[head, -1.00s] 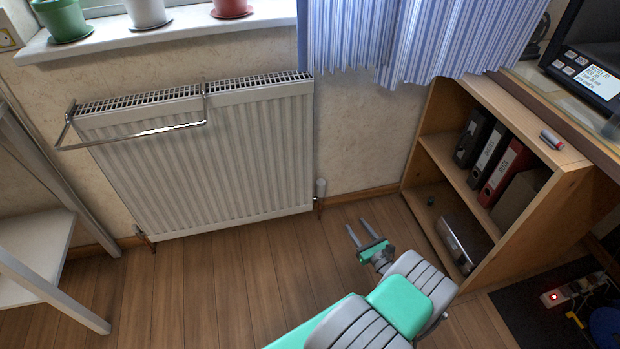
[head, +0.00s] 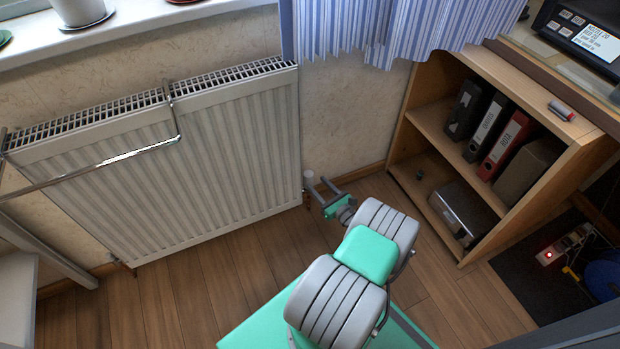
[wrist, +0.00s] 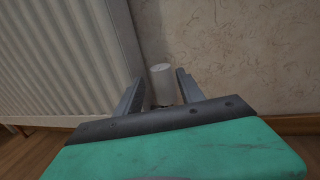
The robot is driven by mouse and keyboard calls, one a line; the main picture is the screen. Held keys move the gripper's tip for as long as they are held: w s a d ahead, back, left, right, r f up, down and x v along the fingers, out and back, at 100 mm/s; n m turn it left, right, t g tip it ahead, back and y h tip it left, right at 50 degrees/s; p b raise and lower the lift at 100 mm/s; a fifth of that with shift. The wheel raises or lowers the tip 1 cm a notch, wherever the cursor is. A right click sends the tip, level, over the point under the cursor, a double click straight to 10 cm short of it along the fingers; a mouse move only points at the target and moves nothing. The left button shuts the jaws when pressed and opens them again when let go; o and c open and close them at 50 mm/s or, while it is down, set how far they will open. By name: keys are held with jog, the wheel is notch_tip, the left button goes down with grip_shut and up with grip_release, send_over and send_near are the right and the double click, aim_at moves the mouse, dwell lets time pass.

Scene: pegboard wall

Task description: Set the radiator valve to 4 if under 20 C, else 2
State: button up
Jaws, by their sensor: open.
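The white radiator (head: 225,150) hangs on the wall at the left, and its edge shows in the wrist view (wrist: 62,60). The radiator valve (head: 309,176) is a small pale upright cylinder at the radiator's lower right corner. In the wrist view the valve (wrist: 161,75) appears between my two fingers, with its lower part hidden. My gripper (head: 316,186) is open, with its fingertips close to the valve. I cannot tell whether they touch it. No scale marks are readable on the valve. I see no readable temperature.
A metal rail (head: 100,163) sticks out in front of the radiator. A wooden shelf (head: 425,115) with binders stands to the right. A dark device with a small lit screen (head: 597,40) sits at top right, its text too small to read. Curtains (head: 400,30) hang above.

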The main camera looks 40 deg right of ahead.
aim_at(311, 178)
jog(key=w+b, duration=0.3)
jog(key=shift+w+d+f, duration=0.2)
jog(key=shift+w+f, duration=0.05)
jog(key=shift+w, duration=0.1)
jog(key=shift+w+r+b, duration=0.1)
jog(key=shift+w+b, duration=0.5)
jog(key=shift+b, duration=0.1)
jog(key=shift+w+r, duration=0.2)
jog(key=shift+c, duration=0.2)
grip_shut()
